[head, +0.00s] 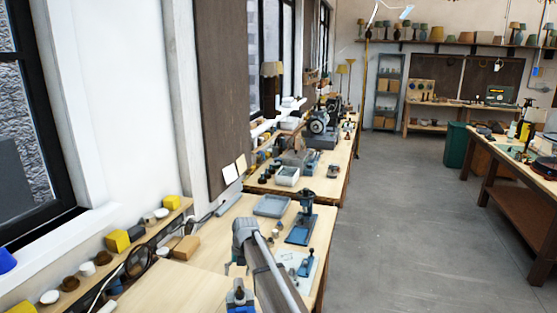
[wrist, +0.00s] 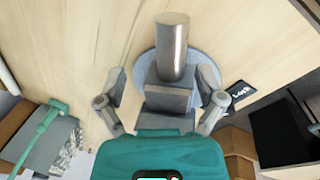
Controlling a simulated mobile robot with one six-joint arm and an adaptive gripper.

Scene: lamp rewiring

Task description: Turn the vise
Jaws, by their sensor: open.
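In the wrist view, a grey metal piece that looks like the vise (wrist: 170,95) stands over a round blue-grey base on a pale wood top. A grey cylinder (wrist: 172,45) rises beyond its block. My gripper (wrist: 162,84) is open, with one grey finger on each side of the block. Whether the fingers touch it cannot be told. The gripper's teal body hides the near side. In the head view, my grey arm reaches over the near bench, and the gripper's fingers cannot be made out there.
A blue press (head: 302,228) and a grey tray (head: 271,206) stand farther along the bench. Yellow and brown items line the window ledge. In the wrist view, a black label (wrist: 238,92) lies right of the base. The floor (head: 400,220) right of the bench is clear.

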